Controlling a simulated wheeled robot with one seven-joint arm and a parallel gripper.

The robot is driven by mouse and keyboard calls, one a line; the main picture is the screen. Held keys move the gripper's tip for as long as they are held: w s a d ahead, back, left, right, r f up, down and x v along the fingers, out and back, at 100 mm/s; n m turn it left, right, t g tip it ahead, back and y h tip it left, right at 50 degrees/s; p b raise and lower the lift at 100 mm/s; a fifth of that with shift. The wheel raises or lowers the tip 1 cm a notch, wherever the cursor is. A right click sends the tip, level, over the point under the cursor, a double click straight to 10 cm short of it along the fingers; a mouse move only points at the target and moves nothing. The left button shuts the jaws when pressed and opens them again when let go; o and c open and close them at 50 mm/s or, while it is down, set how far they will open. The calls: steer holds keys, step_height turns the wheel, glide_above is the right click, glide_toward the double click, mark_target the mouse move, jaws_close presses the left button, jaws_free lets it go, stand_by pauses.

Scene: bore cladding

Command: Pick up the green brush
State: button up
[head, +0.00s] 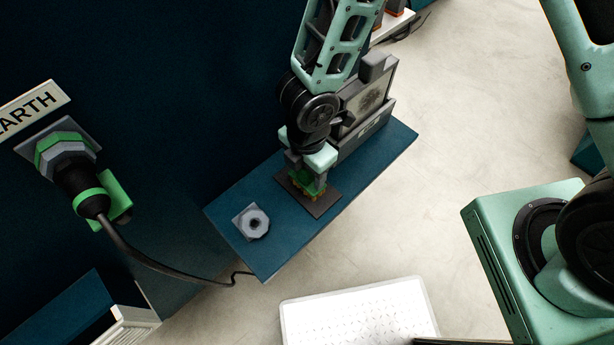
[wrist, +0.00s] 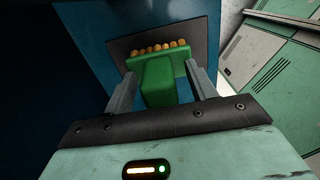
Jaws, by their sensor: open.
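The green brush (wrist: 158,82) has a block handle and a head with a row of orange-tan bristles. In the wrist view its handle stands between the two fingers of my gripper (wrist: 162,88), which are open with a gap showing on each side. The bristles rest on a dark grey pad. In the head view the brush (head: 309,183) is mostly hidden under my gripper (head: 307,178), which points down over it.
The dark pad (head: 321,203) lies on a blue shelf (head: 285,240). A grey nut-shaped fitting (head: 253,222) stands left of it, and a grey box with a panel (head: 368,105) stands close behind. A black cable (head: 150,262) hangs from a wall plug. A white perforated panel (head: 355,315) is below.

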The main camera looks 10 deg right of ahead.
steer(key=shift+c, duration=0.3)
steer(key=c, duration=1.1)
steer(key=shift+o, duration=0.2)
step_height(320, 180, up, 10)
steer(key=shift+r+p, duration=0.1)
steer(key=shift+p, duration=0.95)
steer(key=o, duration=0.4)
steer(key=shift+c, duration=0.2)
steer(key=c, duration=0.4)
